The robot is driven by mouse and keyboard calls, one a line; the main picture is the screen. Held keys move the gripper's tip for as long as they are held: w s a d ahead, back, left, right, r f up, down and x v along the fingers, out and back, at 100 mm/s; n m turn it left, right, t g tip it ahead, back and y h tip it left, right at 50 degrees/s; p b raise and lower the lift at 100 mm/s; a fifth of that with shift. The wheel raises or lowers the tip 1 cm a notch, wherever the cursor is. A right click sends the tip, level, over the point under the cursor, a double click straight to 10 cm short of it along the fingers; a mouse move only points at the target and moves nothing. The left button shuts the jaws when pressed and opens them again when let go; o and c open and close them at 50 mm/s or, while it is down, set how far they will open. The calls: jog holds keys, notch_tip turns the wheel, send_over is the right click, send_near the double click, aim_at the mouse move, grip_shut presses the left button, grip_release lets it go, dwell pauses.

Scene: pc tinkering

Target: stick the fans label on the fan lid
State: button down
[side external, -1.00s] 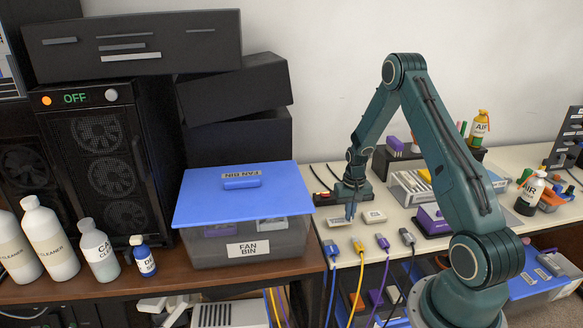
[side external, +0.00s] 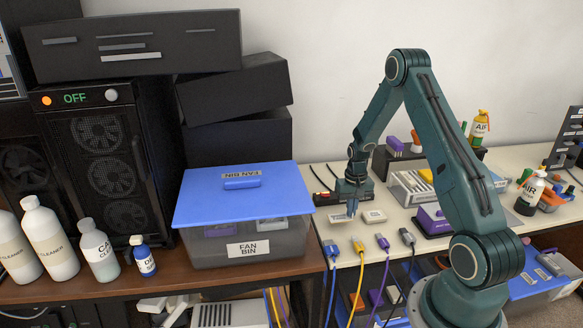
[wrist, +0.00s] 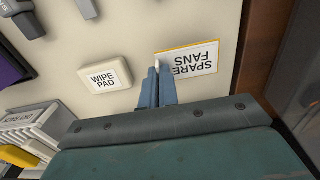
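The fans label (wrist: 192,60) is a white rectangle reading "SPARE FANS" with a yellow edge, upside down in the wrist view. In the side view it is a small pale piece (side external: 338,219) on the light table. My gripper (wrist: 157,67) has its two blue-grey fingers close together at the label's left end, with a small pale bit between the tips. My gripper (side external: 351,211) points down there in the side view. The fan lid (side external: 270,192) is blue with a handle and a "FAN BIN" tag, and rests on the grey fan bin (side external: 215,254) to the left.
A wipe pad (wrist: 104,79) lies beside the label. Several cable plugs (side external: 382,242) line the table's front edge. Bottles (side external: 98,250) and a dark PC case (side external: 105,160) stand left of the bin. A spray bottle (side external: 531,193) stands at right.

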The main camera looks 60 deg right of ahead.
jog(key=shift+r, duration=0.45)
dwell(0.6)
jog(key=shift+r, duration=2.4)
notch_tip(320, 180, up, 25)
jog(key=w+a, duration=0.8)
jog(key=a, duration=0.5)
jog(key=w+a, duration=0.8)
jog(key=a, duration=0.5)
jog(key=shift+s+a+f, duration=0.1)
jog(key=shift+f, duration=1.3)
jog(key=shift+a+f, duration=0.1)
jog(key=shift+f, duration=1.25)
